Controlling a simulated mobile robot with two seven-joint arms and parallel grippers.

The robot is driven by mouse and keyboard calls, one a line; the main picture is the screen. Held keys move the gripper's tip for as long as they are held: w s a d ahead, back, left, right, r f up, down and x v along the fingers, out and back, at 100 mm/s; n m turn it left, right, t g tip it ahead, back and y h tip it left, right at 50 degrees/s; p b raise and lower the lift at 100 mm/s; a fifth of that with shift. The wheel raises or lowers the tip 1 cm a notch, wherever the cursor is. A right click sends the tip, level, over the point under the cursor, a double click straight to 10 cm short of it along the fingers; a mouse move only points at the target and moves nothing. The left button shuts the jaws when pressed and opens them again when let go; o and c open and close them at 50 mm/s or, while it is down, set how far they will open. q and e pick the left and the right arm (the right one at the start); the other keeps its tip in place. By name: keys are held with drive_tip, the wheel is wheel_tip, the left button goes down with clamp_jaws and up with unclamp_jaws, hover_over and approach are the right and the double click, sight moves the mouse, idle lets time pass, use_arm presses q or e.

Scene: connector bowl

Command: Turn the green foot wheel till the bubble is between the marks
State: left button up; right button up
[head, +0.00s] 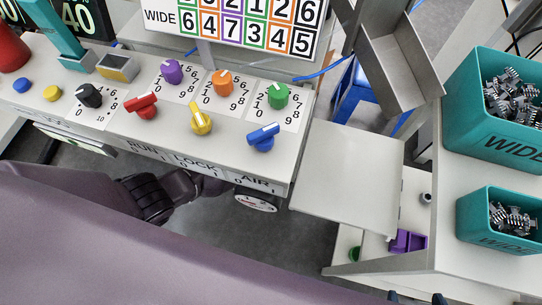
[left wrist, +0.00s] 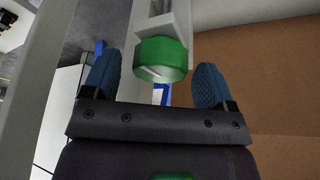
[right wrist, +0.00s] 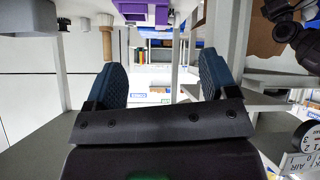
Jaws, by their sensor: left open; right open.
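A green wheel (left wrist: 162,55) with a pale line on it hangs under a grey bracket in the left wrist view. My left gripper (left wrist: 156,72) is open, with one blue finger on each side of the wheel and a visible gap at both sides. I cannot make out the left gripper in the head view. A small green piece (head: 354,253) shows low beside the grey shelf; I cannot tell whether it is the same wheel. My right gripper (head: 415,298) is at the bottom edge of the head view. It is open and empty in the right wrist view (right wrist: 163,75). I see no bubble or marks.
A panel (head: 230,145) with several coloured knobs stands at the left. A grey shelf (head: 345,175) and a purple holder (head: 408,242) are right of it. Two teal bins (head: 470,140) hold metal parts. A tan peg (right wrist: 107,42) hangs beyond my right gripper.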

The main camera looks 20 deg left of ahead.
use_arm(q)
drive_tip(key=shift+w+d+f, duration=0.1)
drive_tip(key=shift+d+f, duration=0.05)
drive_tip(key=shift+f, duration=0.5)
drive_tip(key=shift+w+r, duration=0.1)
drive_tip(key=shift+w, duration=0.1)
drive_tip(key=c, duration=0.9)
drive_tip(key=shift+r+n, duration=0.1)
drive_tip(key=shift+n, duration=0.3)
drive_tip(key=shift+n+y, duration=0.3)
drive_tip(key=o, duration=0.9)
drive_tip(key=shift+r+t+p, duration=0.25)
drive_tip(key=shift+t+p, duration=0.05)
drive_tip(key=v, duration=0.1)
drive_tip(key=p+v, duration=0.2)
drive_tip(key=v, duration=0.1)
drive_tip(key=shift+w+r, duration=0.1)
drive_tip(key=shift+w, duration=0.25)
drive_tip(key=s+p+v, duration=0.1)
drive_tip(key=p+v, duration=0.2)
drive_tip(key=v, duration=0.3)
drive_tip(key=shift+p, duration=0.35)
use_arm(e)
drive_tip(key=shift+s+d+r+m, duration=0.5)
drive_tip(key=shift+s+r+m, duration=0.2)
drive_tip(key=shift+r+m, duration=0.1)
